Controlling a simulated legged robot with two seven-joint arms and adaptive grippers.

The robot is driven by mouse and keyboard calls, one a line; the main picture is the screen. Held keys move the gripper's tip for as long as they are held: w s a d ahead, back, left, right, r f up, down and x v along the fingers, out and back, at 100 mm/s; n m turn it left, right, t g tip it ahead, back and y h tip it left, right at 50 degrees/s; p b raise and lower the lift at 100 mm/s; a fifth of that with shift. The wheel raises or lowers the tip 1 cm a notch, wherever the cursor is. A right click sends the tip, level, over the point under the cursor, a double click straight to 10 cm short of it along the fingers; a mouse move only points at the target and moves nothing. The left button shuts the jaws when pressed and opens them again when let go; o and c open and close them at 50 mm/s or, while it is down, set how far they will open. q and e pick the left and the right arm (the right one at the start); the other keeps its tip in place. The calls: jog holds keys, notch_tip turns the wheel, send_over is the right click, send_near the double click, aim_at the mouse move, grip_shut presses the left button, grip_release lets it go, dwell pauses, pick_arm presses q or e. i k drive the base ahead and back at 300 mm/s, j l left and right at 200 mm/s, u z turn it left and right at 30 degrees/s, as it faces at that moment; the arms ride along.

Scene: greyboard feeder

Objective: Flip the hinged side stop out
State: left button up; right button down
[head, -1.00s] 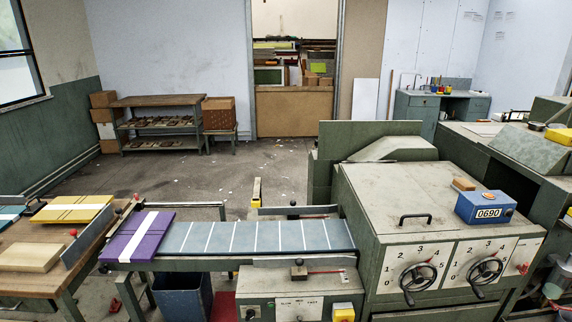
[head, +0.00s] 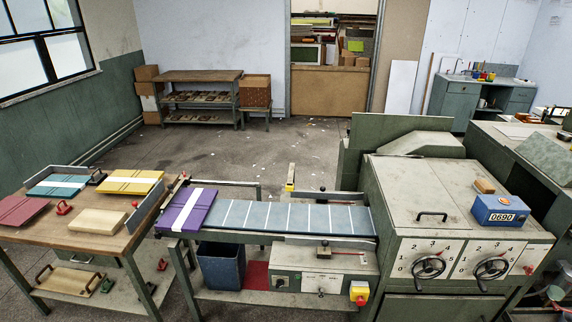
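The feeder belt (head: 262,216) is a blue-grey strip with white cross lines. A purple board with a white band (head: 194,209) lies at its left end. Metal side rails run along both long sides, the far rail (head: 343,195) and the near rail (head: 312,241). A narrow bar with a yellow end (head: 290,187) stands at the far side, at the left end of the far rail. It may be the hinged side stop, but I cannot tell for sure, nor see its hinge. Neither of my grippers is in view.
A grey-green machine (head: 404,199) with handwheels stands right of the belt. A dark bin (head: 221,270) is below.

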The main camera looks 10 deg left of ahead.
aim_at(141, 210)
jog(key=u, duration=1.3)
jog(key=i+j+u, duration=0.1)
jog(key=i+j, duration=0.3)
jog(key=i+j+u, duration=0.1)
jog(key=i+j, duration=0.2)
jog(key=i, duration=0.25)
jog(key=i+j+u, duration=0.1)
jog(key=i+j, duration=0.2)
jog(key=i, duration=0.2)
jog(key=i+j+u, duration=0.1)
jog(key=i+j, duration=0.15)
jog(key=i, duration=0.25)
